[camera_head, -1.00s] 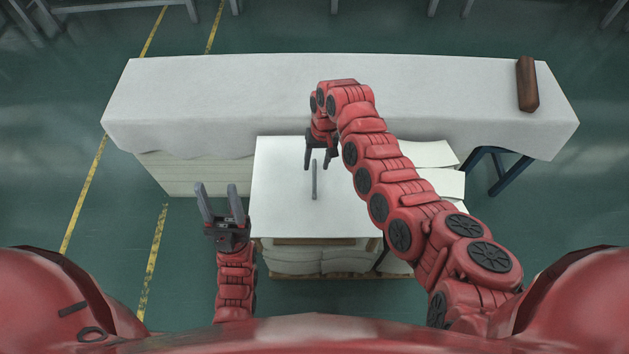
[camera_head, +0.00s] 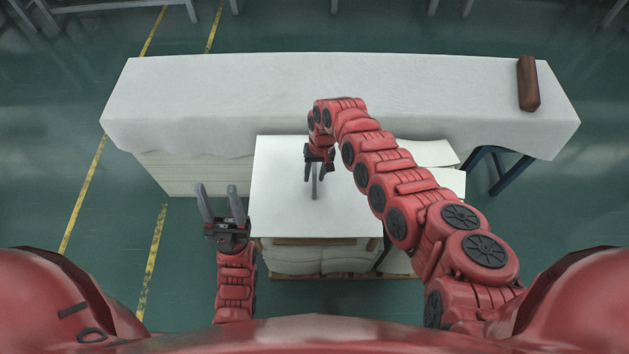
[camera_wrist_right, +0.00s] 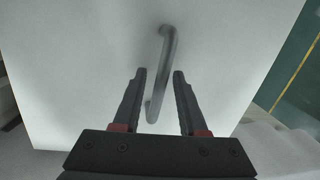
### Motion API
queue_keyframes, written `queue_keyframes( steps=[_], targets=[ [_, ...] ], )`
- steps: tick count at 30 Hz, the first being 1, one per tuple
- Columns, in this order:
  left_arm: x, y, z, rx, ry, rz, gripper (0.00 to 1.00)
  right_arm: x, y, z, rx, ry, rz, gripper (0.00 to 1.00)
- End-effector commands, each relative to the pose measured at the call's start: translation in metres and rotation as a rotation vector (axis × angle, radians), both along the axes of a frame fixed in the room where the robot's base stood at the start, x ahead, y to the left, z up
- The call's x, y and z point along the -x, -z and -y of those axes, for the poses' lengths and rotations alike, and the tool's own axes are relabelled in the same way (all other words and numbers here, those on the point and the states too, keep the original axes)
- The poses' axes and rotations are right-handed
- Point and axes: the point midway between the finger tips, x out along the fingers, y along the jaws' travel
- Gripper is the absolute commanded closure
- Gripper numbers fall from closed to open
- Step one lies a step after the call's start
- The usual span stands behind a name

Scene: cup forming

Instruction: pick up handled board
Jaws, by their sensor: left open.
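The handled board (camera_head: 280,205) is a flat white panel lying on top of a stack, with a grey bar handle (camera_head: 314,190) upright in the picture near its middle. My right gripper (camera_head: 314,175) is open over the far end of the handle. In the right wrist view the handle (camera_wrist_right: 162,70) runs between the two open fingers (camera_wrist_right: 159,73), apart from both as far as I can see. Whether the fingertips are down at handle height I cannot tell. My left gripper (camera_head: 219,190) is open and empty, left of the board.
A long table with a white cloth (camera_head: 230,90) stands behind the board. A brown block (camera_head: 528,84) lies at its right end. White sheets (camera_head: 430,153) stick out right of the board. The green floor (camera_head: 190,250) is clear at the left.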

Motion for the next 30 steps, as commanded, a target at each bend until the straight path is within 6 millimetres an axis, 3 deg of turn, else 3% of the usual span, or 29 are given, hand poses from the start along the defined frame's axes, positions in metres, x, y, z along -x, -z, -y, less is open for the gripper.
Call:
queue_keyframes(
  steps=[1, 6, 30],
  targets=[
    [0.0000, 0.0000, 0.0000, 0.000, 0.000, 0.000, 0.50, 0.0001, 0.0000, 0.0000, 0.000, 0.000, 0.000, 0.69],
    [0.0000, 0.0000, 0.0000, 0.000, 0.000, 0.000, 0.50, 0.0001, 0.0000, 0.0000, 0.000, 0.000, 0.000, 1.00],
    [0.0000, 0.0001, 0.0000, 0.000, 0.000, 0.000, 0.50, 0.0004, 0.0002, -0.0001, 0.000, -0.001, -0.001, 1.00]
  ],
)
